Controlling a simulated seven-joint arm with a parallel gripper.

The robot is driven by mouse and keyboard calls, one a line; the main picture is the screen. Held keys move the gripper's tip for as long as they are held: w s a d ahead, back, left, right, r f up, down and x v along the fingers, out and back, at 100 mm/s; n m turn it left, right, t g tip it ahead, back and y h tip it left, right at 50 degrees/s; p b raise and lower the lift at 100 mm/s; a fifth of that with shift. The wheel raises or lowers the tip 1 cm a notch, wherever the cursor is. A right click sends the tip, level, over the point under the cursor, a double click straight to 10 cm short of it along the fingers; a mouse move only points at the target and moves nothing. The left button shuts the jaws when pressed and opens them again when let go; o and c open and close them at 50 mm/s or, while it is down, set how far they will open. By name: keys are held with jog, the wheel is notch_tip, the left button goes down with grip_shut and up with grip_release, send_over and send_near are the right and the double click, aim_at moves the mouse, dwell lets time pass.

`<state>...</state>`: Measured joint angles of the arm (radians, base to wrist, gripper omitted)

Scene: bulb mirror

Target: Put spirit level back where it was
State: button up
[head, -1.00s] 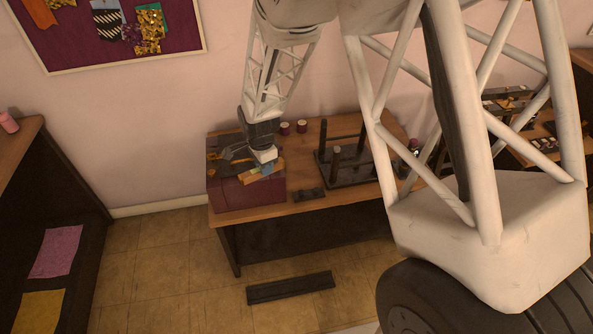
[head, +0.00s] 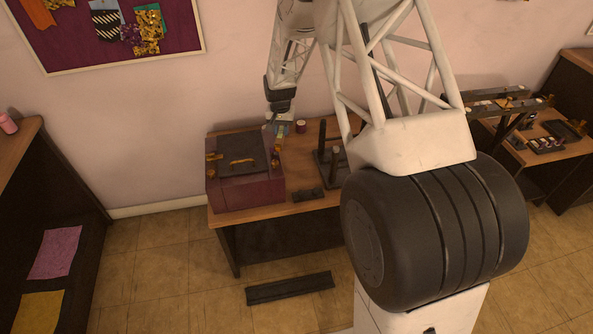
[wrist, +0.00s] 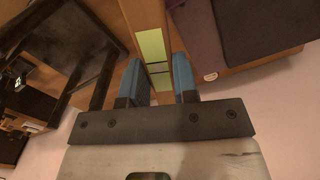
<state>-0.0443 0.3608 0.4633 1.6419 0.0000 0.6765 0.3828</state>
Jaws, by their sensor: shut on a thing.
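My gripper (wrist: 158,74) has its blue fingers on either side of the spirit level (wrist: 152,45), a wood-coloured bar with yellow-green windows. The bar runs away from the fingers toward the top of the wrist view. In the head view my gripper (head: 280,128) is small, near the back right corner of the purple box (head: 245,194). The level is too small there to make out clearly. The box also shows at the upper right of the wrist view (wrist: 205,45), beside the level.
The box has a dark top with a gold handle (head: 242,162). A dark rack with posts (head: 323,150) stands to its right, partly hidden by my arm. A spool (head: 301,127) stands at the back.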

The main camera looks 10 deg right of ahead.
jog(key=shift+w+d+f+n, duration=0.3)
jog(key=shift+w+d+n, duration=0.2)
jog(key=shift+w+d, duration=0.35)
jog(key=shift+w+d+f+n, duration=0.3)
jog(key=shift+w+d+n, duration=0.2)
jog(key=shift+w, duration=0.5)
jog(key=m, duration=0.3)
send_over(297, 168)
notch_tip(297, 168, down, 9)
jog(key=shift+r, duration=0.15)
jog(key=shift+f, duration=3.1)
jog(key=shift+f, duration=0.15)
jog(key=shift+f, duration=1.75)
jog(key=shift+f, duration=0.15)
